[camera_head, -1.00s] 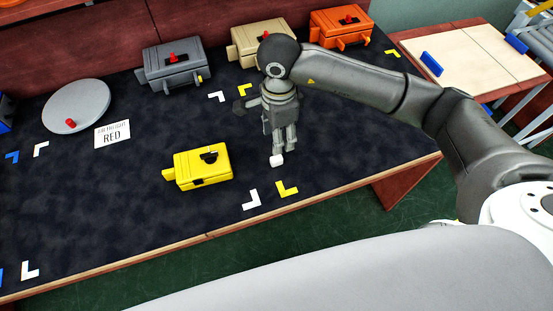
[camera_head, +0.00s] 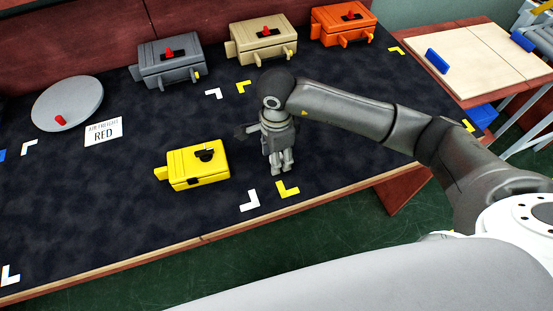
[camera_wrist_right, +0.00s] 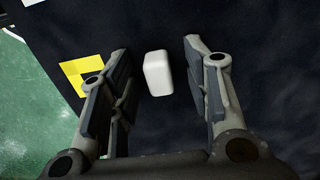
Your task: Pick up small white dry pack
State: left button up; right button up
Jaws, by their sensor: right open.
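The small white dry pack (camera_wrist_right: 158,73) lies on the dark mat in the right wrist view. It is a small white block with rounded edges. My right gripper (camera_wrist_right: 156,52) is open, with one finger on each side of the pack and a visible gap to both. In the head view, my right gripper (camera_head: 281,168) points down at the mat near the table's front edge, and the pack is hidden there by the fingers. My left gripper is not in view.
A yellow case (camera_head: 197,166) lies left of my right gripper. Grey (camera_head: 168,65), tan (camera_head: 262,42) and orange (camera_head: 343,24) cases stand along the back. A grey disc (camera_head: 68,103) and a RED label card (camera_head: 103,131) are at left.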

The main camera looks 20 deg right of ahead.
jog(key=shift+c, duration=0.2)
jog(key=c, duration=0.8)
jog(key=shift+r, duration=0.1)
